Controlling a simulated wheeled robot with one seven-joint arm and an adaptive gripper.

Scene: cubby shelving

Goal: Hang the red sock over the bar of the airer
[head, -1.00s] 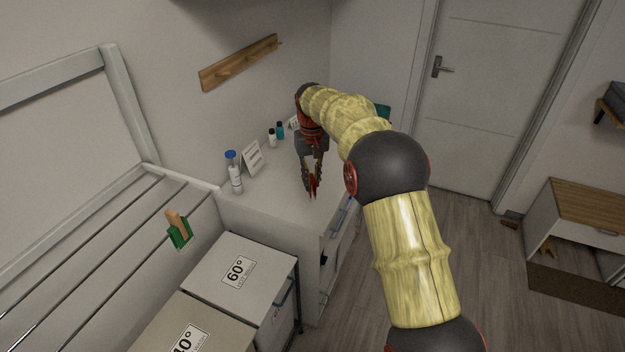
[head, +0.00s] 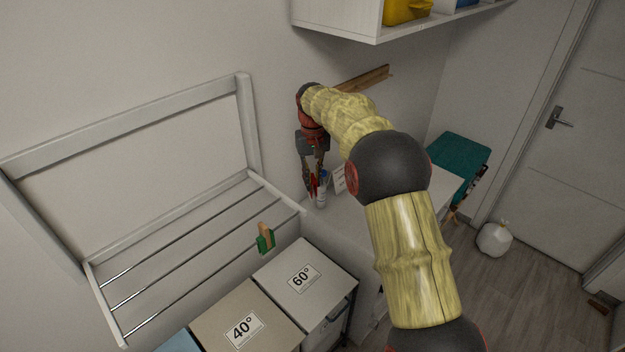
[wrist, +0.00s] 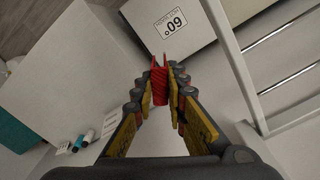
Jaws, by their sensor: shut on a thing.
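My gripper (head: 314,186) is shut on the red sock (wrist: 160,80), which shows between the fingertips in the wrist view. In the head view only a small red part of the sock (head: 313,186) shows at the fingers. The white airer (head: 247,130) is at the left of the head view, with several thin metal bars (head: 190,233). My gripper is to the right of the airer, apart from it. A green and orange thing (head: 265,240) sits on the front bar. The airer also shows at the right of the wrist view (wrist: 236,68).
Lidded boxes marked 60° (head: 305,277) and 40° (head: 243,325) stand below the airer's front. A bottle (head: 322,190) and a card (head: 339,180) stand on the white counter behind my gripper. A white wall shelf (head: 375,28) hangs above my arm.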

